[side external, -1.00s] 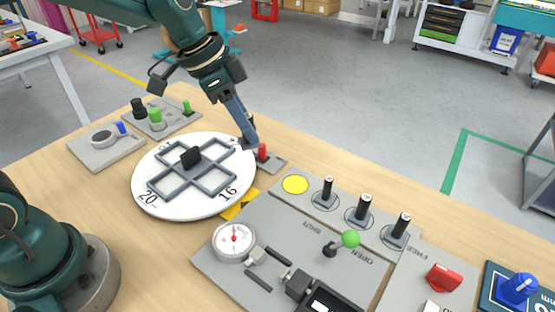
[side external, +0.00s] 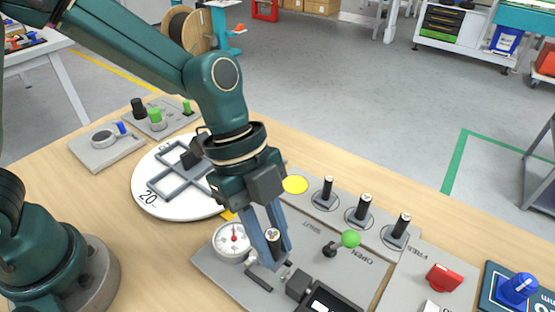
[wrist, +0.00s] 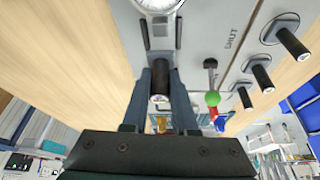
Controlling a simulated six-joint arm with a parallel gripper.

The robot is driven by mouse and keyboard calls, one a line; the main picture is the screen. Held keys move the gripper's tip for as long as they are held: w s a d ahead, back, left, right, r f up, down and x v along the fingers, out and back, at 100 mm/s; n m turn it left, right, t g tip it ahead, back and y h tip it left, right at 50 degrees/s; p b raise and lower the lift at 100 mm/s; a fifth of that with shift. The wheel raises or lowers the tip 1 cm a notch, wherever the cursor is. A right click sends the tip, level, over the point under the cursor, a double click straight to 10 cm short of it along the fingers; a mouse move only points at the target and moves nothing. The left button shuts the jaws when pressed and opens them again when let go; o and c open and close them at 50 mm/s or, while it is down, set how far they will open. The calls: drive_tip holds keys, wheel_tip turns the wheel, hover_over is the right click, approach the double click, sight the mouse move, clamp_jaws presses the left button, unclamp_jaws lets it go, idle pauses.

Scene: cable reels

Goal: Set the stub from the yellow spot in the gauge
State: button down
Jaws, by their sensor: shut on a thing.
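My gripper (side external: 274,258) is shut on a black stub (side external: 273,238), whose end with a small coloured mark faces up. In the wrist view the stub (wrist: 159,82) sits between the two fingers. The gauge has a white dial (side external: 232,240) with a red centre and small grey jaw parts beside it on a grey plate. The stub is over the gauge, just right of the dial; whether it touches the gauge I cannot tell. The yellow spot (side external: 295,184) is bare. A lever with a green ball (side external: 350,239) stands near the words SHUT and OPEN.
Several black stubs, one of them here (side external: 363,208), stand in a row right of the yellow spot. A white round plate (side external: 150,200) with a grey cross frame lies behind my gripper. A red switch (side external: 444,278) and a blue knob (side external: 519,288) are at the right.

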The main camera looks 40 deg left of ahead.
drive_tip(key=shift+f, duration=0.55)
drive_tip(key=shift+f, duration=1.25)
drive_tip(key=shift+a, duration=0.4)
drive_tip(key=c, duration=0.6)
unclamp_jaws()
